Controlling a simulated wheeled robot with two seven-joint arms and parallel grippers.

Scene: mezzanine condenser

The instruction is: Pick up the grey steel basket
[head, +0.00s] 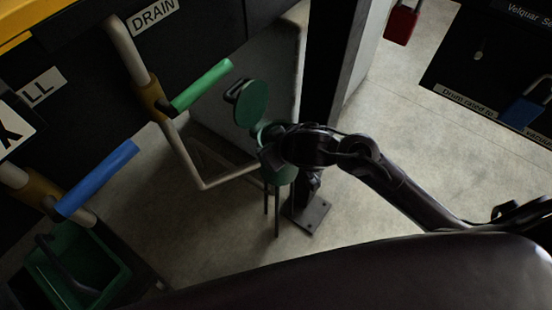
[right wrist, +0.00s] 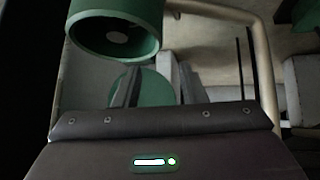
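I see no grey steel basket in either view. My right arm comes in from the right in the head view, and its gripper (head: 272,150) is over a green stand with thin legs, overlapping it in the picture. In the right wrist view the two fingers of this gripper (right wrist: 144,88) are apart, with a green disc (right wrist: 150,92) visible between and behind them. I see nothing held. Whether the fingers touch the stand is unclear. My left gripper is not in view.
A green-handled pipe valve (head: 202,85) and a blue-handled one (head: 97,178) stick out at left. A green bin (head: 112,262) is at lower left. A dark post (head: 328,70) stands behind my right gripper. A red padlock (head: 401,24) hangs upper right. Pale floor (head: 400,120) is open at right.

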